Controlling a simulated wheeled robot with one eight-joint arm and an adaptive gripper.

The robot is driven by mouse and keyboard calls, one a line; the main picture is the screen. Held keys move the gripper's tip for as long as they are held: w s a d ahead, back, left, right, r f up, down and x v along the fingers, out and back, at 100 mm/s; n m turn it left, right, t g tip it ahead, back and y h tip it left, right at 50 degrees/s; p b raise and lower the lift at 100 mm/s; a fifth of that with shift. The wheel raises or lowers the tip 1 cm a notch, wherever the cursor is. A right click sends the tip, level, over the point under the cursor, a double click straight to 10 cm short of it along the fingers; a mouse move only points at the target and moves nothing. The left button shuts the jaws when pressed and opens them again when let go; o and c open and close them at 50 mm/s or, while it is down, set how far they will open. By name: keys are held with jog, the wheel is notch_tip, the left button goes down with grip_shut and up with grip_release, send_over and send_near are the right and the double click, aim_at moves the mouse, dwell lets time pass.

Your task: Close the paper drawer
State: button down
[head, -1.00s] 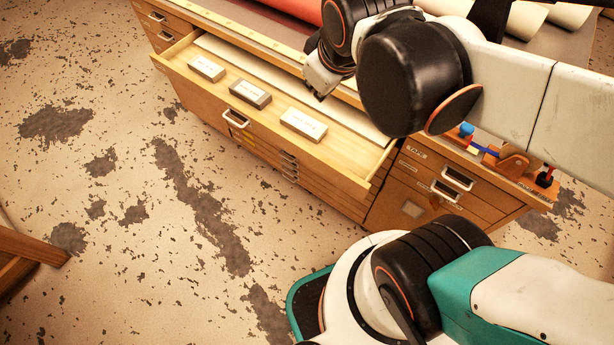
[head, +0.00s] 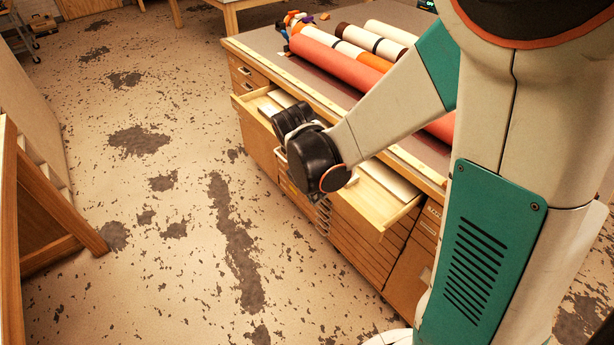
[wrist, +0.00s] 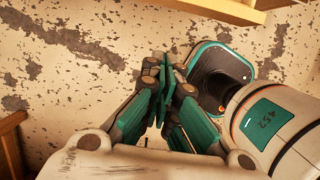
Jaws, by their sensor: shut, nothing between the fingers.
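The paper drawer (head: 392,212) is a light wooden drawer in the flat-file cabinet, and it stands partly open. White paper (head: 388,178) shows inside near its right end. My wrist and forearm cross in front of the drawer's middle and hide that part. My gripper (wrist: 165,64) is shut and empty, with its fingertips together over the floor in the wrist view. A wooden drawer edge (wrist: 222,10) crosses the top of that view, apart from the fingertips. In the head view the fingertips cannot be made out.
The cabinet top (head: 262,52) carries a long red roll (head: 335,62) and several other rolls. Other closed drawers (head: 262,150) lie below. A wooden frame (head: 50,205) stands at the far left. The floor (head: 180,260) in front of the cabinet is clear.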

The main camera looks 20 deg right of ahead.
aim_at(374, 186)
jog(key=w+d+f+b, duration=0.2)
jog(key=d+f+b, duration=0.3)
jog(key=f, duration=0.5)
jog(key=shift+d, duration=0.5)
jog(key=w+d, duration=0.1)
jog(key=d, duration=0.4)
jog(key=w+d, duration=0.2)
jog(key=d, duration=0.3)
jog(key=w+d, duration=0.2)
jog(key=d, duration=0.3)
jog(key=shift+d+b, duration=0.35)
jog(key=shift+b, duration=0.05)
